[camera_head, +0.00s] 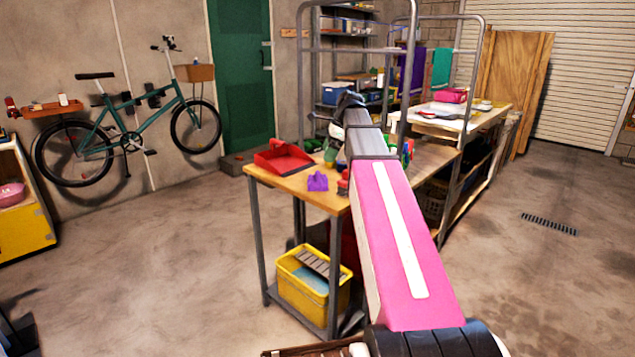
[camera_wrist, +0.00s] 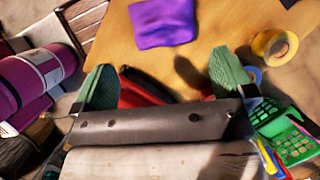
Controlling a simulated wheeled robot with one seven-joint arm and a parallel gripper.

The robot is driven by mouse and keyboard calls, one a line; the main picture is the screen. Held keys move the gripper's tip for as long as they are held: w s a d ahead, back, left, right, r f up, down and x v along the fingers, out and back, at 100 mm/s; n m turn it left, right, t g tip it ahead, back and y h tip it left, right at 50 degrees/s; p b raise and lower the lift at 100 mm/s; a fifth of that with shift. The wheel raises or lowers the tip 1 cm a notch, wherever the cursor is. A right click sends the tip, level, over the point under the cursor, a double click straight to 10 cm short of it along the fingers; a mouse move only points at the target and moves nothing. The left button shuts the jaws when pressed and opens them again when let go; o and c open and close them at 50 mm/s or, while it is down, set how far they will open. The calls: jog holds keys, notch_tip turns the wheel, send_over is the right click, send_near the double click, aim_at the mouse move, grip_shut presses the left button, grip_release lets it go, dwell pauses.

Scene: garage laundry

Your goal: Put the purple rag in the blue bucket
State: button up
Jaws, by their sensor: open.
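In the head view my own arm hides most of the gripper. I cannot pick out a blue bucket for certain. A blue rounded edge (camera_wrist: 254,75) shows beside the right finger in the wrist view, too little to identify.
A red dustpan (camera_head: 284,158) lies left of the rag on the table (camera_head: 270,175). A yellow tub (camera_head: 300,290) stands on the lower shelf. The wrist view shows a yellow tape roll (camera_wrist: 274,46), a green calculator-like item (camera_wrist: 292,140) and dark red rolls (camera_wrist: 35,75).

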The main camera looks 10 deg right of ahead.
aim_at(319, 172)
jog(key=shift+x, duration=4)
jog(key=shift+w, duration=0.15)
jog(key=c, duration=1)
jog(key=shift+r, duration=0.15)
